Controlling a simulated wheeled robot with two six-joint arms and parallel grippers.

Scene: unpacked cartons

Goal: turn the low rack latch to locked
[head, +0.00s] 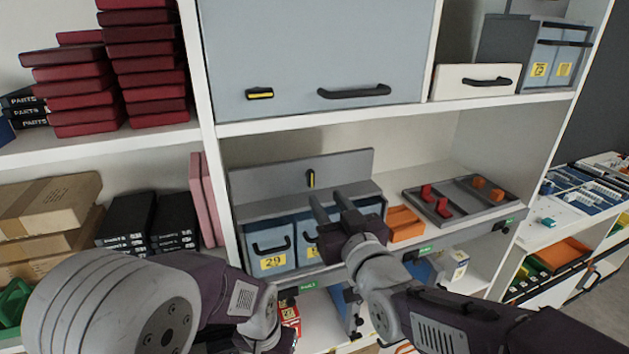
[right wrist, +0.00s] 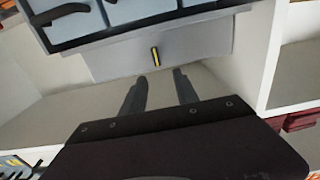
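The low rack latch (head: 310,178) is a small black handle with a yellow stripe. It stands upright on the grey back panel (head: 350,165) of the low rack, above the blue-grey bins. My right gripper (head: 328,198) is open and empty, its fingers pointing at the panel just below and right of the latch. In the right wrist view the latch (right wrist: 155,57) shows beyond the two spread fingers (right wrist: 160,92), apart from them. My left arm comes in low at the left; its dark gripper body (head: 274,340) is partly cut off and its fingers are hidden.
A similar latch (head: 259,93) lies horizontal on the upper cabinet door (head: 310,45). Below the low panel are numbered bins (head: 270,255). To the right are an orange bin (head: 404,222) and a grey tray (head: 460,222) with red and orange pieces. A shelf upright (head: 215,150) stands left.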

